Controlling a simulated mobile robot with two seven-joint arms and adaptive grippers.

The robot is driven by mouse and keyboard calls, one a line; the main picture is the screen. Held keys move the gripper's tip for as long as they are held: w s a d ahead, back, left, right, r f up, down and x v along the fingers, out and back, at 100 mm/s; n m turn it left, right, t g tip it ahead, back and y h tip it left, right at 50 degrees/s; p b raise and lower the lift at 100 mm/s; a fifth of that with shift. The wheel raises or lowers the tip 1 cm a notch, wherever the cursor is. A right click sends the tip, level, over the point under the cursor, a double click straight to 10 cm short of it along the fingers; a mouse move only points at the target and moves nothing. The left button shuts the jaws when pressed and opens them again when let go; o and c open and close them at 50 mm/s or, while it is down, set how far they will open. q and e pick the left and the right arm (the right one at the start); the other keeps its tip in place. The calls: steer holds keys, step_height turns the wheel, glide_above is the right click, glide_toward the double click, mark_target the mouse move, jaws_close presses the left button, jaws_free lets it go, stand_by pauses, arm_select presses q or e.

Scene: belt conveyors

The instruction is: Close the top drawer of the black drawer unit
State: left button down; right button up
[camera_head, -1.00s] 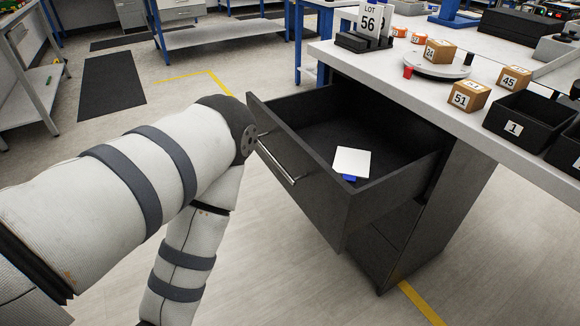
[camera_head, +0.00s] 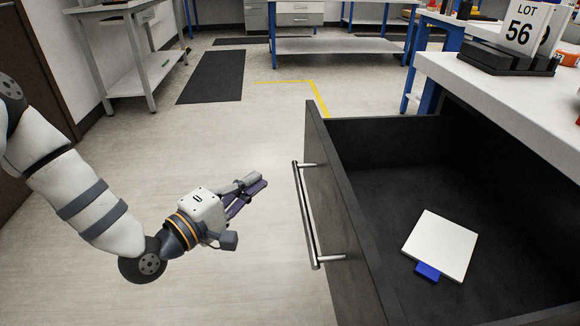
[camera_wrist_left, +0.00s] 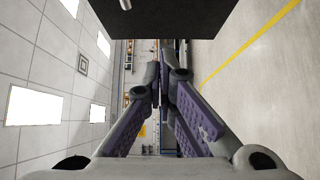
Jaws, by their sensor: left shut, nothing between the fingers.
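The top drawer (camera_head: 326,205) of the black drawer unit stands pulled out under the worktop on the right of the head view. A silver bar handle (camera_head: 305,215) runs along its front. Inside lies a white flat item (camera_head: 440,245) with a blue piece (camera_head: 428,271) at its edge. My left gripper (camera_head: 264,182) is shut and empty, left of the handle and apart from it, fingers pointing towards the drawer front. In the left wrist view the fingertips (camera_wrist_left: 162,66) are together below a dark panel (camera_wrist_left: 180,18). My right gripper is not in view.
The white worktop (camera_head: 500,100) above the drawer holds a black stand with a "LOT 56" card (camera_head: 521,28). Open floor (camera_head: 240,140) lies left of the drawer. Workbenches (camera_head: 330,47) and a dark mat (camera_head: 213,77) are farther back.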

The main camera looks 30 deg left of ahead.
arm_select(q)
glide_toward(308, 155)
steer(key=w+a, duration=0.1)
steer(key=a, duration=0.1)
steer(key=w+d+b, duration=0.1)
steer(key=w+d, duration=0.2)
steer(key=shift+w+r, duration=0.1)
steer(key=shift+r, duration=0.05)
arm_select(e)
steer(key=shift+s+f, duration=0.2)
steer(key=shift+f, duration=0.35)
